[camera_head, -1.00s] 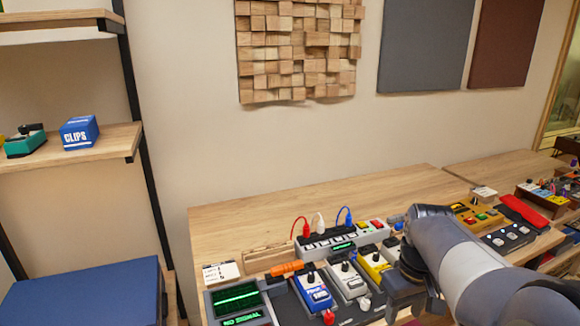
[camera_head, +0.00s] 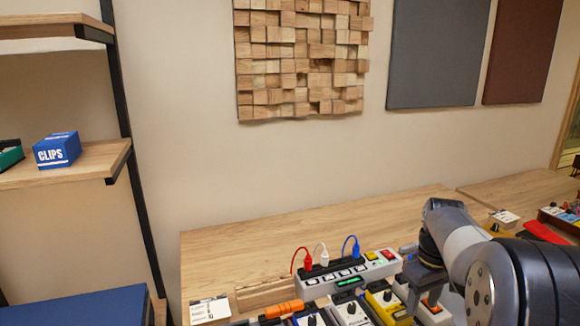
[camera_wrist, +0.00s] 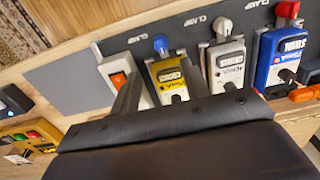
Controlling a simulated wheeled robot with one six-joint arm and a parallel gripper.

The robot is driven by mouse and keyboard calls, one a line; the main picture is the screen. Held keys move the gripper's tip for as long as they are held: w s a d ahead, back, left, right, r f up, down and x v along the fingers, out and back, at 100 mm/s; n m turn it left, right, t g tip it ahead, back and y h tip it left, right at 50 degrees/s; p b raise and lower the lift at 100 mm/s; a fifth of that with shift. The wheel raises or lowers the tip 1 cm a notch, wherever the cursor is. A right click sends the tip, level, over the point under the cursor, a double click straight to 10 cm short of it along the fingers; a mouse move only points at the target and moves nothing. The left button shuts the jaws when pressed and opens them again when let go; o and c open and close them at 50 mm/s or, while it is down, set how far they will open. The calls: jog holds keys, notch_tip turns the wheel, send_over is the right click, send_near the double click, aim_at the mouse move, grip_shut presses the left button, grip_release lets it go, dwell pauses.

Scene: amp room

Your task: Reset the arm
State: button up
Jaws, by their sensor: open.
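My arm (camera_head: 470,250) reaches in from the right in the head view, bent, with its wrist pointing down over the pedals at the right of the desk. My gripper (camera_wrist: 160,88) shows in the wrist view as two dark fingers, apart with nothing held between them. Behind the fingers are a yellow pedal (camera_wrist: 172,85) and a white pedal with an orange switch (camera_wrist: 120,78). I cannot tell how far the fingertips are above the pedals.
A power strip (camera_head: 350,276) with red, white and blue plugs stands on the wooden desk (camera_head: 260,235). More pedals crowd the front, including a blue one (camera_wrist: 272,60). A shelf with a blue CLIPS box (camera_head: 57,150) is left. The desk's back is clear.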

jog(key=f, duration=0.8)
jog(key=shift+s+a+f+b, duration=0.1)
jog(key=shift+s+f+b, duration=0.15)
jog(key=shift+f+b, duration=0.05)
jog(key=m+p, duration=0.2)
jog(key=m, duration=0.3)
jog(key=shift+r+m, duration=0.1)
jog(key=shift+m, duration=0.3)
jog(key=m+p, duration=0.1)
jog(key=m, duration=0.4)
jog(key=shift+m, duration=0.3)
